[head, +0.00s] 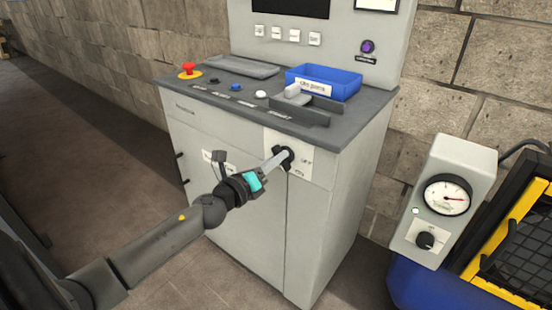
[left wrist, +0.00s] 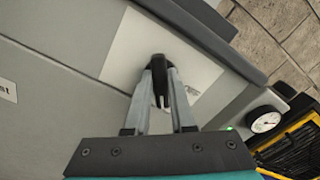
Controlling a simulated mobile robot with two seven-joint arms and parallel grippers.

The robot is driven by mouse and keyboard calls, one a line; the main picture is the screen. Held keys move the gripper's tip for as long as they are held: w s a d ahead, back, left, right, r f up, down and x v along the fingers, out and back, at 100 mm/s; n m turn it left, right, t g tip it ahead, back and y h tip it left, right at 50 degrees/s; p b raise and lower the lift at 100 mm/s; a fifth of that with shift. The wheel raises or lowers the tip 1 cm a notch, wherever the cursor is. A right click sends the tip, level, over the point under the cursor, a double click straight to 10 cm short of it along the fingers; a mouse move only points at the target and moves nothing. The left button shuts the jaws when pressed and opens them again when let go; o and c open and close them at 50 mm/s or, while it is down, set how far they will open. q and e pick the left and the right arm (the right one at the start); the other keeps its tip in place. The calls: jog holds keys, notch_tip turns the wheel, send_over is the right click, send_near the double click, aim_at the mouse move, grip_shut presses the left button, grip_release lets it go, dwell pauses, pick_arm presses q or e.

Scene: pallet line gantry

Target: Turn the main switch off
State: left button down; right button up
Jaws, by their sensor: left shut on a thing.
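The main switch (head: 287,155) is a black rotary handle on a white label plate on the front of the grey control cabinet. The plate's lettering, partly readable as OFF, lies to the right of the handle in the head view. My left gripper (head: 281,158) reaches the switch from the lower left. In the left wrist view its two fingers (left wrist: 160,92) close on the black handle (left wrist: 159,68). The fingers and the arm hide part of the handle and plate. My right gripper is in neither view.
The cabinet top holds a red emergency button (head: 188,69), a blue bin (head: 330,83) and several small buttons. To the right stands a grey box with a gauge (head: 447,196) and a black knob (head: 426,240), near a yellow-edged mesh guard (head: 505,230). Floor at left is clear.

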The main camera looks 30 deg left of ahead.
pick_arm(q)
jog(key=shift+a+f+n+p, duration=0.15)
jog(key=shift+n+p, duration=0.95)
jog(key=shift+n, duration=1.55)
jog(key=shift+f+n+p, duration=0.15)
jog(key=shift+n+p, duration=0.95)
jog(key=shift+n, duration=1.55)
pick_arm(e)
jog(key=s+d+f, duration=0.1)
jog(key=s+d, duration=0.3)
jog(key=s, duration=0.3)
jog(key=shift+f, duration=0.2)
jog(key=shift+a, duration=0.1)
pick_arm(q)
jog(key=c, duration=0.8)
grip_release()
jog(key=shift+o, duration=0.2)
